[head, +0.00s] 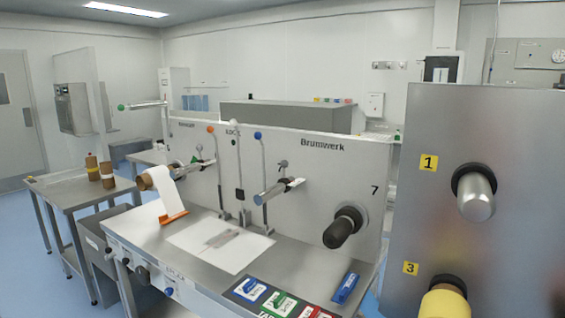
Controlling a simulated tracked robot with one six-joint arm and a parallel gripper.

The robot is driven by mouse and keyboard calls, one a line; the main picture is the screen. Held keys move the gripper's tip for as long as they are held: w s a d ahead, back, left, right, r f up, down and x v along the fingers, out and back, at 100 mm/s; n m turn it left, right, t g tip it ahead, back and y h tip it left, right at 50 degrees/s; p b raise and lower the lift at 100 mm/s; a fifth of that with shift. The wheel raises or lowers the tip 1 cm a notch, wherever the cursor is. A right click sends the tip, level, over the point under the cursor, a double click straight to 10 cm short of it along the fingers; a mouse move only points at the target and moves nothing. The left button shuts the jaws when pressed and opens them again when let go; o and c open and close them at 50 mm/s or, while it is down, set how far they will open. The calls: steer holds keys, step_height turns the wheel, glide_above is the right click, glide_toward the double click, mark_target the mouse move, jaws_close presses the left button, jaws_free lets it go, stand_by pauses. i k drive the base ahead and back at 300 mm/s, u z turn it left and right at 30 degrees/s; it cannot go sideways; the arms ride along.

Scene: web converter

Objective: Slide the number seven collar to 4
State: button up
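A black figure 7 (375,191) is printed on the white machine panel (320,160), below the word Brumwerk. Below and left of it, a dark shaft (340,234) sticks out of the panel towards the front left. A wider black collar-like ring (352,215) sits around its base, close to the panel. I cannot make out a scale or a figure 4 on this shaft. My gripper is not in view.
A grey panel (410,200) stands close on the right. It carries yellow labels 1 (429,162) and 3 (411,268), a metal stub (476,200) and a yellow roll (444,301). Levers, coloured cards (278,303) and a blue tool (346,288) stand or lie on the worktop.

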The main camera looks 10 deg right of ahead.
mark_target(284, 164)
steer(key=u, duration=0.05)
steer(key=k, duration=0.6)
steer(key=u, duration=0.3)
steer(key=i, duration=0.75)
steer(key=u, duration=0.55)
steer(key=i, duration=0.5)
steer(key=u, duration=0.2)
